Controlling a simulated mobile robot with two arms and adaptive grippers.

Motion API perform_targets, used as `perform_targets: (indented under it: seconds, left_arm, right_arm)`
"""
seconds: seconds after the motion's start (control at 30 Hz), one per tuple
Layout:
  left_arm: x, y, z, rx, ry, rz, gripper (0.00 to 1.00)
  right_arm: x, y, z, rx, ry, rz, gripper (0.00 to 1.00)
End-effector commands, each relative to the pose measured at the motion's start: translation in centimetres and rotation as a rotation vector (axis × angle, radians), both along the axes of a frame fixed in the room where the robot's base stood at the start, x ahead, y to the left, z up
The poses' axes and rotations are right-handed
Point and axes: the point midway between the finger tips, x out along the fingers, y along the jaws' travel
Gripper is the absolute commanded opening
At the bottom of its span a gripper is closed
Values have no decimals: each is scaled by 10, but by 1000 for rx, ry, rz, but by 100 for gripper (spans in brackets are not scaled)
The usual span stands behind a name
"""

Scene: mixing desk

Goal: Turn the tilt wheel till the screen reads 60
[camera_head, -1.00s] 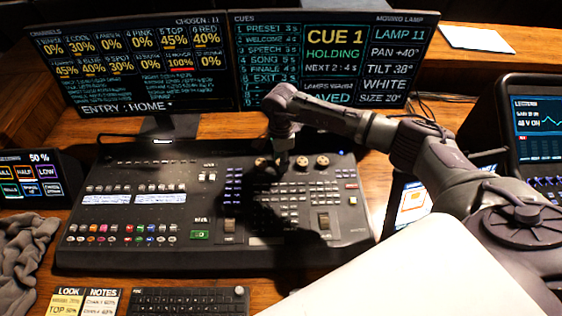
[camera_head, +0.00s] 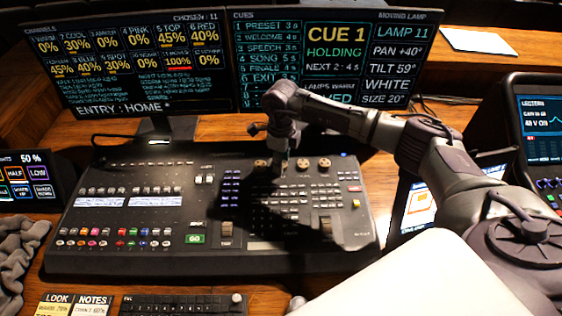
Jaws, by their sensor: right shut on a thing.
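The right monitor (camera_head: 333,60) shows lamp 11 with the tilt reading (camera_head: 391,69) at 59°, pan at +40° and size at 20°. A row of round tan wheels runs along the top of the mixing desk (camera_head: 120,255). My right gripper (camera_head: 281,168) points down at this row and is shut on the tilt wheel, which it mostly hides. One wheel (camera_head: 261,163) shows to its left. Two more, a nearer one (camera_head: 302,164) and a farther one (camera_head: 324,163), show to its right. My left gripper is out of view.
A left monitor (camera_head: 135,60) stands behind the desk. A small touch screen (camera_head: 28,180) and a grey cloth (camera_head: 18,250) lie at the left. A keyboard (camera_head: 180,304) lies in front. Another screen (camera_head: 540,125) stands at the right.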

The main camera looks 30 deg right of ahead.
Motion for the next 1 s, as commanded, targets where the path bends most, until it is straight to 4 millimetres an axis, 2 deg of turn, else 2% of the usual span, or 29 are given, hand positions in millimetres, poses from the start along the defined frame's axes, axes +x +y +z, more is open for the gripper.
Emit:
perform_targets:
  seconds: [0.57, 0.6, 0.73, 1.0]
  left_arm:
    - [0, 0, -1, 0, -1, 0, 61]
    - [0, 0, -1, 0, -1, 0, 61]
    - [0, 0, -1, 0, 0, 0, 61]
    - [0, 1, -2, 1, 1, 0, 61]
  right_arm:
    - [0, 0, 0, -1, -1, -33, 1]
    - [0, 0, 0, -1, -1, -33, 39]
    - [0, 0, 0, -1, -1, -33, 60]
    - [0, 0, 0, 0, 0, -33, 61]
